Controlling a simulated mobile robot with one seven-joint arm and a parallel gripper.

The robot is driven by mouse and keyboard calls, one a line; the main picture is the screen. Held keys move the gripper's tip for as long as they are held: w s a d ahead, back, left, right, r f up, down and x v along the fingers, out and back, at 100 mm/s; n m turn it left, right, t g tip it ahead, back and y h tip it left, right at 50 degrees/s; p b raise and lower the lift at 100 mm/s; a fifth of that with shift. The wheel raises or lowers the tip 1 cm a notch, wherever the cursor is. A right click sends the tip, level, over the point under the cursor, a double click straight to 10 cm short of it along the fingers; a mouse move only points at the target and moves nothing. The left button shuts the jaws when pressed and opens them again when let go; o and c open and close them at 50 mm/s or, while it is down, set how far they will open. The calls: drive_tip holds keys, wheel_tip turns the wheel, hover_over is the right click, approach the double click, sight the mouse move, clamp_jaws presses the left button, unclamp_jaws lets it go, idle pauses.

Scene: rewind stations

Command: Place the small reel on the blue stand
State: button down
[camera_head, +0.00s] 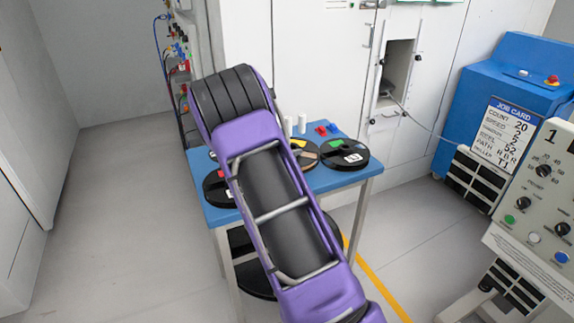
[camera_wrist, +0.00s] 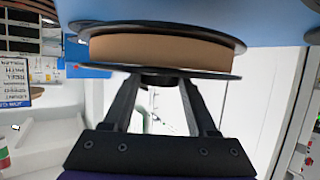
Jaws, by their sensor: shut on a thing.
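In the wrist view, which looks upside down, my gripper (camera_wrist: 159,80) is shut on the middle of a reel (camera_wrist: 165,48) with black flanges and a tan winding. A blue surface (camera_wrist: 265,25) lies just beyond the reel; I cannot tell whether they touch. In the head view my purple arm covers my gripper and the held reel. A blue-topped table (camera_head: 333,181) stands behind the arm. I cannot tell whether this table is the blue stand.
Black reels with a red label (camera_head: 217,190), a yellow label (camera_head: 302,152) and a green label (camera_head: 345,154) lie on the table. White pegs (camera_head: 301,124) stand at its back. A blue machine with a job card (camera_head: 503,133) and a control panel (camera_head: 540,205) are at right. Floor at left is clear.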

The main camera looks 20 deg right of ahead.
drive_tip(key=shift+f+b, duration=0.4)
drive_tip(key=shift+f, duration=1.75)
drive_tip(key=shift+f, duration=0.15)
drive_tip(key=shift+c, duration=1)
unclamp_jaws()
drive_tip(key=shift+a, duration=0.1)
drive_tip(key=p+v, duration=0.1)
drive_tip(key=v, duration=1.1)
drive_tip(key=shift+s+p, duration=0.1)
drive_tip(key=shift+p, duration=0.2)
